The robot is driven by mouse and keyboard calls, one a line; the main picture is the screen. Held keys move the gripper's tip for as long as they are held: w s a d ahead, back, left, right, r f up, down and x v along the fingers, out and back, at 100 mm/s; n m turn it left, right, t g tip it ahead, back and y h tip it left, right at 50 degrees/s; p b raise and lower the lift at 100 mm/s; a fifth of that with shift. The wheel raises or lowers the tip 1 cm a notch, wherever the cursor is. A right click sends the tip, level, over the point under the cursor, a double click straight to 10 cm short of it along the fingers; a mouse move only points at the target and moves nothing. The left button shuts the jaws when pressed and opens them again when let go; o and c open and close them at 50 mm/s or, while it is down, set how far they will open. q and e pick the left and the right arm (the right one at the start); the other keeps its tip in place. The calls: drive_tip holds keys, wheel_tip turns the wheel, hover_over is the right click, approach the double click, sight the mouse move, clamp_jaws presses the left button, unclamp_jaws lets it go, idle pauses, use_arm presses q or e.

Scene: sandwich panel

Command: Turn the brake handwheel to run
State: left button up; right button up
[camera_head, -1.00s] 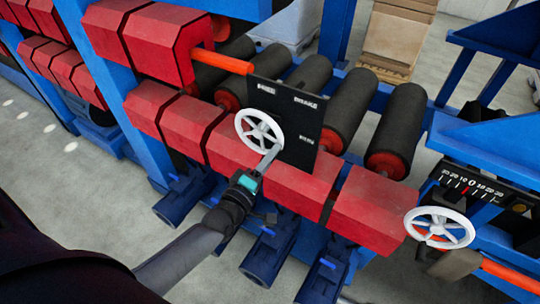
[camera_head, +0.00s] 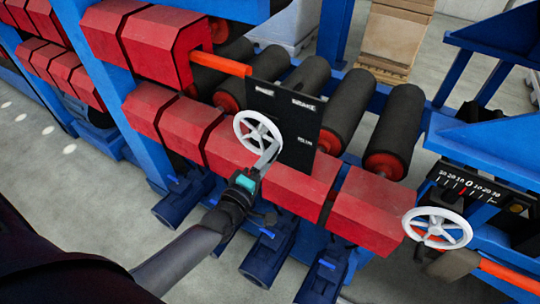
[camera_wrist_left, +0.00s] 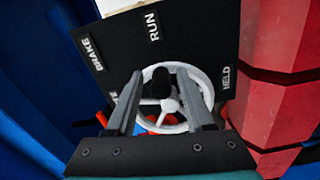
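The white brake handwheel (camera_head: 257,118) is mounted on a black panel (camera_head: 290,122) in front of the red blocks. In the left wrist view the panel carries the labels BRAKE (camera_wrist_left: 90,54), RUN (camera_wrist_left: 153,27) and HELD (camera_wrist_left: 227,77); another label at the left is partly hidden by a finger. My left gripper (camera_head: 270,156) is at the wheel's lower right rim. The wheel's pointer cannot be made out. My right gripper is not in view.
A second white handwheel (camera_head: 437,211) with a numbered scale (camera_head: 468,185) is at the right. Dark rollers (camera_head: 348,103) lie behind the panel. Red blocks (camera_head: 295,190) and blue motors (camera_head: 268,255) are close to my left arm. An orange shaft (camera_head: 220,63) runs above left.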

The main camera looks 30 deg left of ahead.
use_arm(q)
drive_tip(key=shift+s+f, duration=0.1)
drive_tip(key=shift+s+a, duration=0.1)
drive_tip(key=shift+s, duration=0.15)
drive_tip(key=s, duration=0.4)
drive_tip(key=s+b, duration=0.1)
drive_tip(key=s, duration=0.4)
drive_tip(key=s+a, duration=0.1)
drive_tip(key=s, duration=0.4)
drive_tip(key=shift+s+b, duration=0.25)
drive_tip(key=shift+b, duration=0.05)
drive_tip(key=s+f+m+g+b, duration=0.4)
drive_tip(key=f+m+b, duration=0.1)
drive_tip(key=f, duration=1.3)
drive_tip(key=s+f+m+g+b, duration=0.3)
drive_tip(key=f+m+g+b, duration=0.1)
drive_tip(key=f, duration=1.3)
drive_tip(key=s+d+f+m+g+b, duration=0.1)
drive_tip(key=s+f+m+g+b, duration=0.1)
drive_tip(key=s+f, duration=0.4)
drive_tip(key=s+d+f+m+g+y+b, duration=0.1)
drive_tip(key=s+f+m+g+b, duration=0.2)
drive_tip(key=s+f, duration=0.3)
drive_tip(key=s+d+f+m+g+b, duration=0.1)
drive_tip(key=s+f+m+g+b, duration=0.2)
drive_tip(key=s+f, duration=0.3)
wheel_tip(320, 180, down, 4)
drive_tip(key=shift+s+f+m+g+y, duration=0.15)
drive_tip(key=shift+m+g+y, duration=0.15)
drive_tip(key=shift+g, duration=0.2)
